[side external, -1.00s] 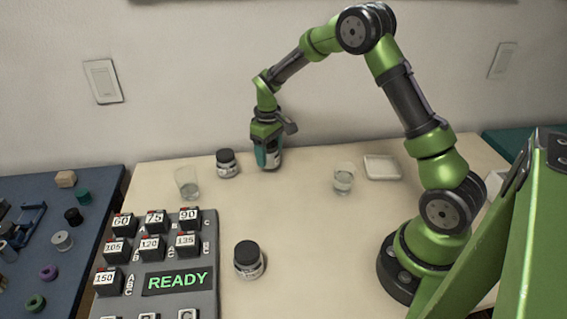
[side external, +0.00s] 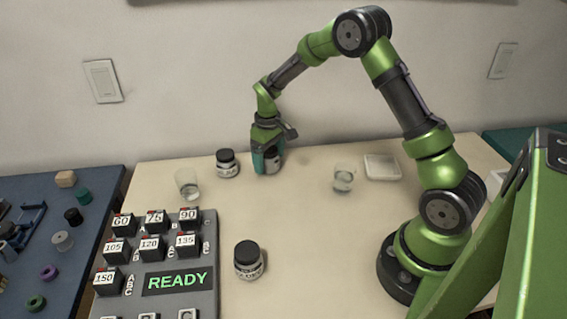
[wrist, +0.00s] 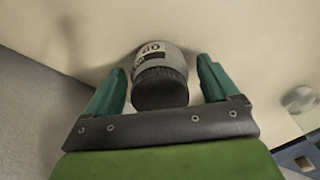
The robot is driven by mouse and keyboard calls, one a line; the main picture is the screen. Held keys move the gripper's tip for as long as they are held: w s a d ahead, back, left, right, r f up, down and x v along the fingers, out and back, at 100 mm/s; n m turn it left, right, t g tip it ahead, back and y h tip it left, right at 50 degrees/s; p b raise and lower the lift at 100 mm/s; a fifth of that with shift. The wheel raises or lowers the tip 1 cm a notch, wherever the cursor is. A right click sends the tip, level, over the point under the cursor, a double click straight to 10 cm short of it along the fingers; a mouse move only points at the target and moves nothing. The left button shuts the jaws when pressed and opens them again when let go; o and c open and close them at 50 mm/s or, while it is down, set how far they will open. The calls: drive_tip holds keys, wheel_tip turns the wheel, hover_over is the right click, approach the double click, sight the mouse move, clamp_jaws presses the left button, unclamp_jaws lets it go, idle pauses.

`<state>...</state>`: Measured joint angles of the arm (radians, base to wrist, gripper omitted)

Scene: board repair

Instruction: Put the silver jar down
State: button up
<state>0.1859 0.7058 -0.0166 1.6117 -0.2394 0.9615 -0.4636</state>
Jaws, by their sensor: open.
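The silver jar (wrist: 166,58), with a black ribbed lid and a printed label, sits between the two teal fingers of my gripper (wrist: 160,78) in the wrist view. There is a gap between the jar and each finger, so my gripper is open around it and not clamped on it. In the side view my gripper (side external: 265,163) is low at the back of the table, and the jar (side external: 275,157) is partly hidden by it. The jar looks upright on the table, though its base is hard to see.
A similar black-lidded jar (side external: 227,164) stands close left of my gripper, with a glass (side external: 187,183) beyond it. Another glass (side external: 343,178) and a white dish (side external: 382,167) are to the right. A third jar (side external: 249,260) and a button panel (side external: 205,268) are in front.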

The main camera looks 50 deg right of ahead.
wheel_tip(320, 180, up, 12)
drive_tip(key=shift+f, duration=0.25)
drive_tip(key=s+a+r+m+t+y, duration=0.1)
drive_tip(key=s+a+r+t, duration=0.2)
drive_tip(key=s+a+r, duration=0.4)
drive_tip(key=s+a+r+m+t, duration=0.2)
drive_tip(key=s+a+r, duration=0.1)
drive_tip(key=s+r, duration=0.4)
drive_tip(key=s+a+f+m+t+y, duration=0.1)
drive_tip(key=s+a+f+t, duration=0.1)
drive_tip(key=s, duration=0.6)
drive_tip(key=shift+s+a+f, duration=0.25)
drive_tip(key=shift+o, duration=0.4)
